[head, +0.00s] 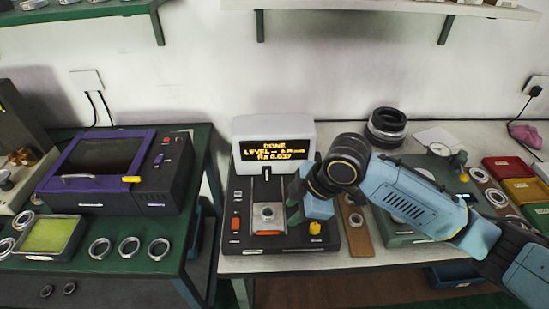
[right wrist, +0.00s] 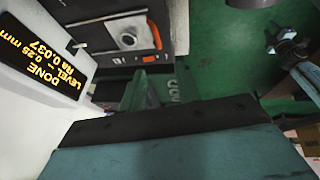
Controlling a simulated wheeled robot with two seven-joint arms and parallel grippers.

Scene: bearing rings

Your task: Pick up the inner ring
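The device's screen (head: 272,152) reads DONE, with a level line and Ra 0.037. My left gripper does not show in the head view.
A purple-framed machine (head: 105,170) stands on the green left bench, with several loose rings (head: 129,247) in front and a green-filled tray (head: 48,236). Black stacked rings (head: 386,127) stand behind my right arm. A brown strip (head: 355,225) lies right of the device. Coloured bins (head: 520,190) are far right.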

